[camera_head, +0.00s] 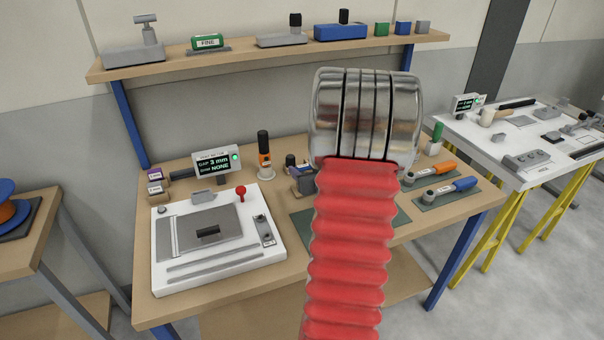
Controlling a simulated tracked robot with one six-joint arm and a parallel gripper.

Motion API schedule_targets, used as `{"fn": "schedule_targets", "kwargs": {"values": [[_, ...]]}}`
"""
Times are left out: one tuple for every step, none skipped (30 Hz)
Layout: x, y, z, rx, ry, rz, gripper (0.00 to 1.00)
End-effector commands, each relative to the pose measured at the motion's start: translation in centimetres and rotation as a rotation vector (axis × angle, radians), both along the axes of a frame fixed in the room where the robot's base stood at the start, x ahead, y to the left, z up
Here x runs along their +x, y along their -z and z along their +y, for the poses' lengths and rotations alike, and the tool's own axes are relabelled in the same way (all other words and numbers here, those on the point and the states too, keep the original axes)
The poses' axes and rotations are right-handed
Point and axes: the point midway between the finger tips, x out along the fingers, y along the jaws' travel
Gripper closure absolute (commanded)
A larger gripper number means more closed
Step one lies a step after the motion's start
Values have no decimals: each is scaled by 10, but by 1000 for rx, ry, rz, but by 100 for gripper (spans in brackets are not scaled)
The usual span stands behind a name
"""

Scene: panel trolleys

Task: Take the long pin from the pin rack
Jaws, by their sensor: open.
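I cannot pick out the long pin or the pin rack for certain. On the wall shelf stand a grey block with a black-topped upright piece (283,39) and a blue block with a similar black-topped piece (341,32). A grey block with a T-shaped piece (135,54) stands at the shelf's left end. My arm, a red ribbed sleeve under a shiny metal joint, rises through the middle and hides part of the workbench. My gripper is not visible in this view.
The wooden workbench (400,238) holds a white panel device (218,263), a small display (217,162), an upright orange-and-black tool (263,150) and two handled tools at right (437,172). A white-topped trolley (487,143) with yellow legs stands right. Floor at lower right is clear.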

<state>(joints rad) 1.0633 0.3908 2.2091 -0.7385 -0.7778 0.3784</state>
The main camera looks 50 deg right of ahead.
Motion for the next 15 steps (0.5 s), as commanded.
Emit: {"fn": "schedule_targets", "kwargs": {"values": [[0, 0, 0, 0, 0, 0, 47], [0, 0, 0, 0, 0, 0, 47], [0, 0, 0, 0, 0, 0, 47], [0, 0, 0, 0, 0, 0, 48], [0, 0, 0, 0, 0, 0, 50], [0, 0, 0, 0, 0, 0, 52], [0, 0, 0, 0, 0, 0, 55], [0, 0, 0, 0, 0, 0, 57], [0, 0, 0, 0, 0, 0, 60], [0, 0, 0, 0, 0, 0, 62], [0, 0, 0, 0, 0, 0, 64], [0, 0, 0, 0, 0, 0, 67], [0, 0, 0, 0, 0, 0, 69], [0, 0, 0, 0, 0, 0, 71], [0, 0, 0, 0, 0, 0, 74]]}}
